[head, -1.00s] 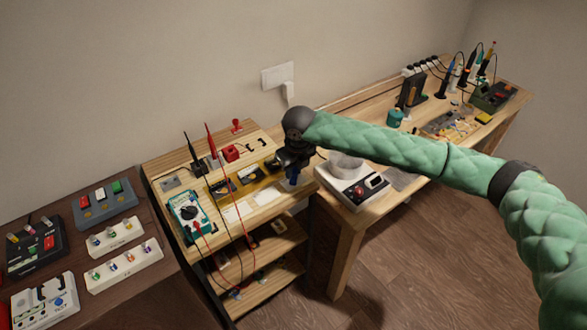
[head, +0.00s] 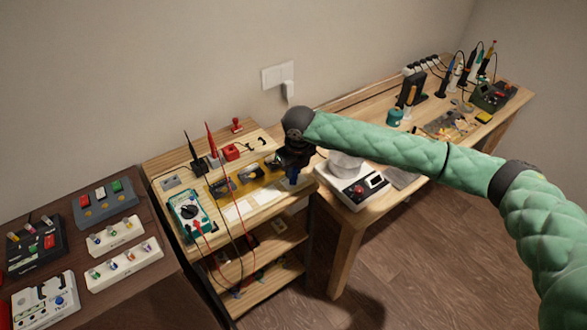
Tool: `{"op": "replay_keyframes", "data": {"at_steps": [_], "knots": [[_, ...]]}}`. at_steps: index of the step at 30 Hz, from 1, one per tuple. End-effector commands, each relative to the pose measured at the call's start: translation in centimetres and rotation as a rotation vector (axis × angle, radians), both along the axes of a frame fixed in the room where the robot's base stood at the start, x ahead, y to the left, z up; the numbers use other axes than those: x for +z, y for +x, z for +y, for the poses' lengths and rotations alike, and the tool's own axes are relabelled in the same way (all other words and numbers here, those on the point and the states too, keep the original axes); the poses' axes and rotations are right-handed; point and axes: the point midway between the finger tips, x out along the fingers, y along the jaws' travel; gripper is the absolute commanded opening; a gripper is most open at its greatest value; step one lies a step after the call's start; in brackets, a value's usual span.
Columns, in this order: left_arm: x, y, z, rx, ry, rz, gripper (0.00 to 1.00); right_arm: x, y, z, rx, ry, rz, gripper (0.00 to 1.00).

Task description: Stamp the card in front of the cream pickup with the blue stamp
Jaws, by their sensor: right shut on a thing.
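My right gripper (head: 295,163) is shut on the blue stamp (head: 292,177) at the right end of the small wooden bench. Only a bit of blue shows below the dark jaws. White cards (head: 235,212) lie in a row along the front of the bench top; another card (head: 259,199) is to the right. I cannot tell which is the cream one; the gripper hides the right end of the tray. Whether the stamp touches the surface is unclear. My left gripper is out of view.
A teal multimeter (head: 189,214) with red and black leads stands at the bench's left. A red stamp (head: 237,126) and a red box (head: 231,152) stand at the back. A white device (head: 352,190) sits just right of the gripper on the longer bench.

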Motion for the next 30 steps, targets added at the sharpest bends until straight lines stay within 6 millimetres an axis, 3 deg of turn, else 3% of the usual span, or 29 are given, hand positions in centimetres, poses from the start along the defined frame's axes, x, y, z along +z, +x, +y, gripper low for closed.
{"op": "replay_keyframes", "data": {"at_steps": [30], "knots": [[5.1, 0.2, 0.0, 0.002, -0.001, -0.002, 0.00, 6.7, 0.0, 0.0, 0.000, 0.001, -0.001, 0.06]]}}
